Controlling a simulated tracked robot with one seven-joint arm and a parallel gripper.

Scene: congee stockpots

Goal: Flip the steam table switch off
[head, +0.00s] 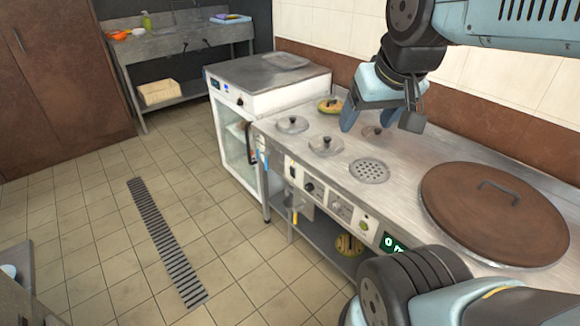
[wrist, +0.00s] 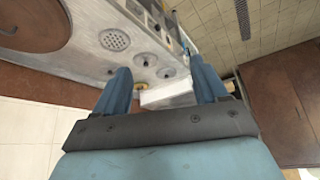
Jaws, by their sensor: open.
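The steam table (head: 330,165) is a steel counter with small round lids, a perforated disc and a large brown lid on top. Its front panel (head: 325,198) carries a pale plate (head: 291,170), dark knobs (head: 309,187), a green button (head: 363,225) and a lit green display (head: 393,243). Which small control is the switch, and its position, I cannot tell. The front panel shows small at the top of the wrist view (wrist: 158,14). My gripper (head: 381,123) is open and empty above the rear of the counter, apart from the panel. Its two fingers show in the wrist view (wrist: 162,88).
A white glass-door cabinet (head: 235,130) stands against the counter's far end. A steel sink table (head: 185,42) is at the back. The tiled floor (head: 110,235) with a drain grate (head: 165,240) is clear.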

